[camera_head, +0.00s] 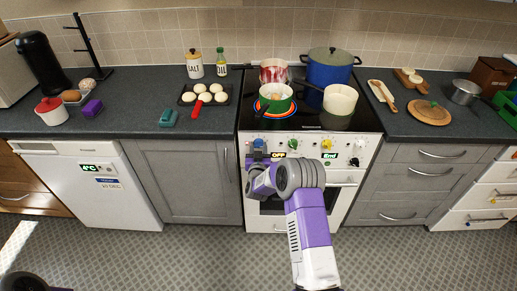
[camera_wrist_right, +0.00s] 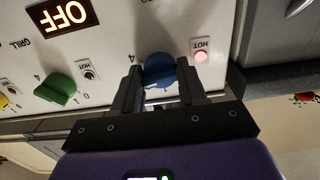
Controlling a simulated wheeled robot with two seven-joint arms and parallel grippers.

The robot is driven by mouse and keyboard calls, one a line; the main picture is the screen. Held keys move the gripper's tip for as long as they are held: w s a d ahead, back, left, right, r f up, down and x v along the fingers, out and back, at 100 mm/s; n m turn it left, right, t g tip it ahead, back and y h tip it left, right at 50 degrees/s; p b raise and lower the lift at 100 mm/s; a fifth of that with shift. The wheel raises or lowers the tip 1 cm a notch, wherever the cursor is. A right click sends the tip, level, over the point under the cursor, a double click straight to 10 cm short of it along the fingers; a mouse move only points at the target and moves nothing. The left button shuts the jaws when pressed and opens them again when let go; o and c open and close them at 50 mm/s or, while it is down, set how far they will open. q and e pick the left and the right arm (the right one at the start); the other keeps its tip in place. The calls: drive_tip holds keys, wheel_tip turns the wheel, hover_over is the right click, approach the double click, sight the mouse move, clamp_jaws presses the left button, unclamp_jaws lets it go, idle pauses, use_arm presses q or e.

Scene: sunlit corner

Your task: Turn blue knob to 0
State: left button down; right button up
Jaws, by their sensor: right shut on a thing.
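The blue knob (camera_head: 258,143) is at the left end of the stove's front panel in the head view. In the right wrist view the blue knob (camera_wrist_right: 159,68) sits between the two dark fingers of my right gripper (camera_wrist_right: 160,82), which is shut on it. The numbers around the knob are mostly covered by the fingers, so its setting cannot be read. In the head view my right gripper (camera_head: 257,157) is low at the panel's left end, partly hidden by my purple wrist. My left gripper is out of view.
A green knob (camera_wrist_right: 56,89) and an OFF display (camera_wrist_right: 63,17) are left of the blue knob in the wrist view. A HOT light (camera_wrist_right: 201,56) glows red to its right. Pots, including a large blue pot (camera_head: 331,72), stand on the stove above.

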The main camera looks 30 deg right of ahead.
drive_tip(key=shift+n, duration=0.4)
drive_tip(key=n+b, duration=0.1)
drive_tip(key=n, duration=0.3)
drive_tip(key=shift+n, duration=0.4)
drive_tip(key=n, duration=0.5)
drive_tip(key=shift+b, duration=0.4)
drive_tip(key=n, duration=0.4)
drive_tip(key=shift+r, duration=0.1)
drive_tip(key=n, duration=0.3)
drive_tip(key=shift+n, duration=0.3)
drive_tip(key=n, duration=0.5)
drive_tip(key=shift+n+b, duration=0.35)
drive_tip(key=shift+n, duration=0.05)
